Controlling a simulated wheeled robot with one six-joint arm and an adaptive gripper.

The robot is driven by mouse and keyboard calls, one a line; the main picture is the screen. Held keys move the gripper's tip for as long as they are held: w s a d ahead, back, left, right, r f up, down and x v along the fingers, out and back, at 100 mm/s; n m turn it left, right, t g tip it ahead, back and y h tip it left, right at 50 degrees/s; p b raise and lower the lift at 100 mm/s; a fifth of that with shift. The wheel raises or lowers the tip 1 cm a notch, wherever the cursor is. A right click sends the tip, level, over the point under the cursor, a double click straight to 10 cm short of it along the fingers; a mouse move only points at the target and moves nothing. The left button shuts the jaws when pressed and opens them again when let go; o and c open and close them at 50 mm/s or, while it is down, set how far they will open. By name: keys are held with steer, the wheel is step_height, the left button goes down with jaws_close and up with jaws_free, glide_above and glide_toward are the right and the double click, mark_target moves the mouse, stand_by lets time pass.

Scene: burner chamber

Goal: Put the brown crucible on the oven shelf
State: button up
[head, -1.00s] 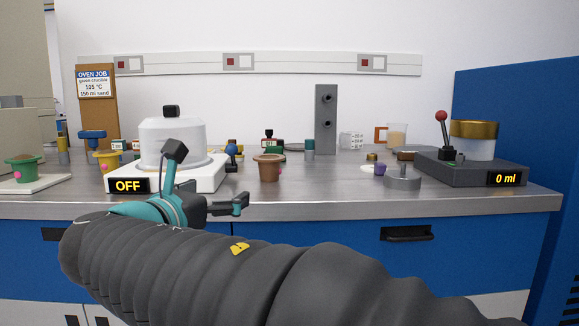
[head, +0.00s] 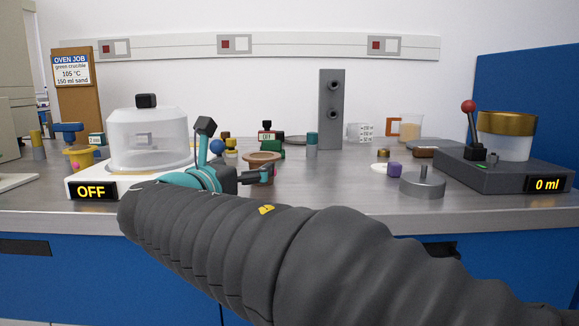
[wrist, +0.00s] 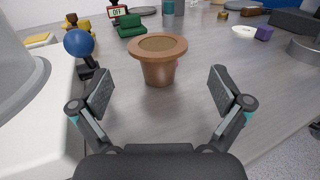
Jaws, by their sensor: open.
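The brown crucible (wrist: 160,68) stands upright on the steel bench, with a wide rim and brownish contents. In the wrist view it sits just ahead of and between the open fingers of my gripper (wrist: 160,95), touching neither pad as far as I can see. In the head view the crucible (head: 263,159) is partly hidden behind my gripper (head: 240,165), right of the white device reading OFF (head: 120,181). I cannot make out the oven shelf for sure in either view.
A blue-knobbed lever (wrist: 79,44) stands close beside my left finger, next to the white device. A green object (wrist: 131,25) lies behind the crucible. A grey weight (head: 423,184) and a dispenser reading 0 ml (head: 507,172) are to the right.

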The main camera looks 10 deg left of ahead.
mark_target(262, 155)
steer(key=shift+w+d, duration=0.25)
steer(key=shift+w, duration=1.85)
steer(key=shift+w+d, duration=0.2)
steer(key=shift+w, duration=1.9)
steer(key=c, duration=1.1)
steer(key=shift+r, duration=0.1)
steer(key=shift+r+p, duration=0.1)
steer(key=shift+p, duration=0.2)
